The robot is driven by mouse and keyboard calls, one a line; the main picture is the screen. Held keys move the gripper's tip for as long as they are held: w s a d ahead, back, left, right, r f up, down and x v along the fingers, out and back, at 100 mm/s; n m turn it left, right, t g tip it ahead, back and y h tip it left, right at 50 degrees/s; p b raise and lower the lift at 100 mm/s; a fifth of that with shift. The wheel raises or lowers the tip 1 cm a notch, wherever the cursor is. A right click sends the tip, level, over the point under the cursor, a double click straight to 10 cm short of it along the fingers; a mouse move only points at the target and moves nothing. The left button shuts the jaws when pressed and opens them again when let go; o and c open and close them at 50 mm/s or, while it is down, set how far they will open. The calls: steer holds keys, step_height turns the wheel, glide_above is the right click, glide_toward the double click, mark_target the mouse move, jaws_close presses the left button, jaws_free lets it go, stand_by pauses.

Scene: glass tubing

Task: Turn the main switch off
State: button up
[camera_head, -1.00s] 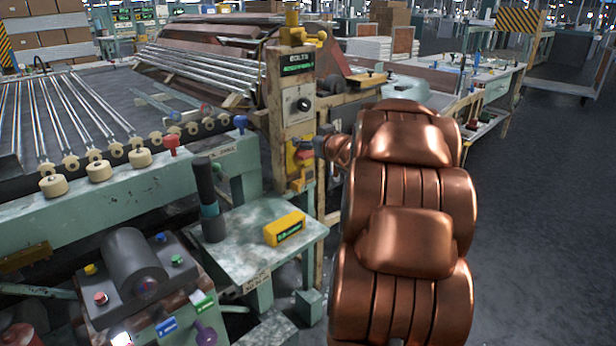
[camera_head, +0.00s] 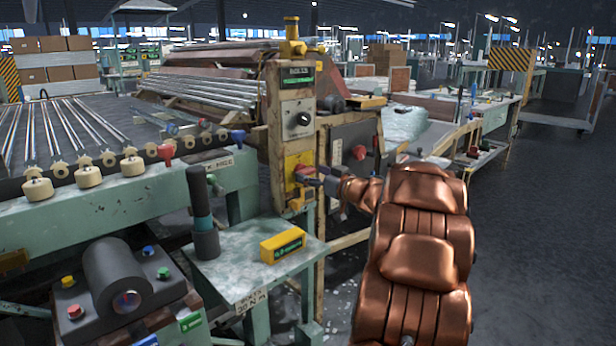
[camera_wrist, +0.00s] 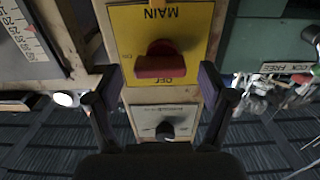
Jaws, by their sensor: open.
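The main switch is a red handle (camera_wrist: 156,64) on a yellow plate (camera_wrist: 187,46) marked MAIN, upside down in the wrist view. The handle's bar lies roughly level across that picture. My gripper (camera_wrist: 161,86) is open, with one dark finger to the left of the handle and one to the right. Gaps show between the fingers and the handle in that view; touch cannot be told for sure. In the head view, my gripper (camera_head: 314,176) is at the yellow plate (camera_head: 291,163) on the post, partly hiding the red handle (camera_head: 303,172).
A black dial (camera_head: 299,119) sits above the switch on the same post (camera_head: 277,130). A green table (camera_head: 228,268) with a yellow box (camera_head: 283,245) and a dark cylinder (camera_head: 202,212) stands left of my arm. Open floor (camera_head: 540,220) lies to the right.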

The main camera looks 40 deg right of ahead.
steer(key=shift+w, duration=1.1)
steer(key=c, duration=1.2)
steer(key=shift+o, duration=0.2)
